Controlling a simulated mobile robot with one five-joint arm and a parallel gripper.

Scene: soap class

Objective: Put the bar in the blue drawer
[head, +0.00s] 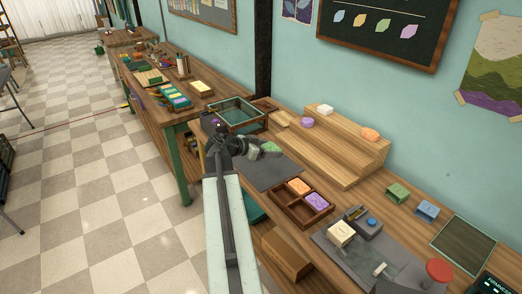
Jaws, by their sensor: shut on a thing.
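My gripper (258,150) is over the dark mat (272,175) on the workbench, shut on a small green bar (271,148). The fingers partly hide the bar, and I cannot tell its height above the mat. A small blue box-like thing (427,210) stands on the bench at the right, beside a similar green one (397,193). I cannot tell whether the blue one is a drawer. A dark teal drawer-like box (254,208) shows low under the bench front, partly hidden by my arm.
A stepped wooden stand (335,150) holds white, purple and orange bars. A divided wooden tray (318,215) holds an orange and a purple bar. A glass-sided tank (236,112) stands behind my gripper. A grey board (375,255) with tools lies front right.

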